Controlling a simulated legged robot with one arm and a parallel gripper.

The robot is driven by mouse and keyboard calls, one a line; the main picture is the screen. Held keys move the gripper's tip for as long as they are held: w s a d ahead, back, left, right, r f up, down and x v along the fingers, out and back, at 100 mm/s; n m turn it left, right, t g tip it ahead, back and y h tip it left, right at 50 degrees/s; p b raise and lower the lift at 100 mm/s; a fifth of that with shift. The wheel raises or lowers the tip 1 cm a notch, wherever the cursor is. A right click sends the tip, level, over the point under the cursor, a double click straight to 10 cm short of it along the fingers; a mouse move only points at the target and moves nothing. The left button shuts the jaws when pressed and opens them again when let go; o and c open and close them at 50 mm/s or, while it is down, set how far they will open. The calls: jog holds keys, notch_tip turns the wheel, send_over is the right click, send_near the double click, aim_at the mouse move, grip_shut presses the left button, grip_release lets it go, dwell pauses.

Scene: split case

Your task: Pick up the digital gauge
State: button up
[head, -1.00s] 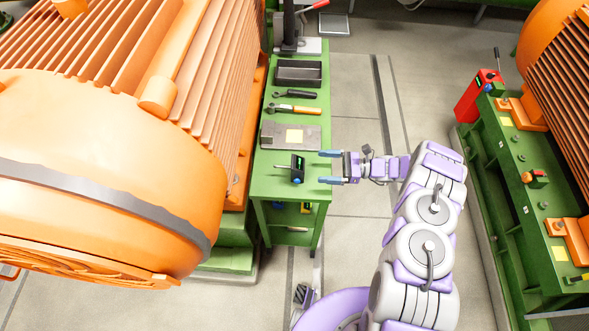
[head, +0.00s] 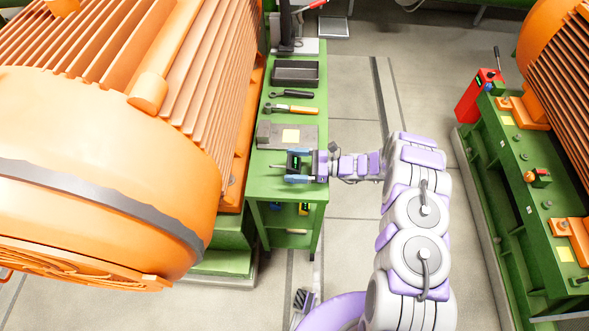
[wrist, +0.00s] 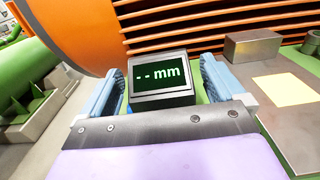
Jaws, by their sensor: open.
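The digital gauge (head: 294,162) is a small dark box on the green bench top (head: 270,187), near its front end. In the wrist view the gauge (wrist: 158,78) faces me with a dark screen reading "-- mm" in green. My gripper (head: 298,166) is open, with one light-blue finger on each side of the gauge. In the wrist view the fingers of my gripper (wrist: 158,85) stand left and right of it, with a narrow gap visible on the right. The lower part of the gauge is hidden behind my gripper's body.
A grey plate with a yellow square (head: 290,136) lies just behind the gauge. Beyond it are an orange-handled tool (head: 291,109), a dark wrench (head: 292,95) and a dark tray (head: 296,73). A large orange motor (head: 110,190) stands close on the left.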

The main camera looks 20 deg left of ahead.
jog(key=shift+a+f, duration=0.1)
jog(key=shift+a, duration=0.35)
jog(key=c, duration=0.5)
jog(key=shift+d, duration=0.3)
jog(key=c, duration=0.7)
jog(key=shift+a, duration=0.15)
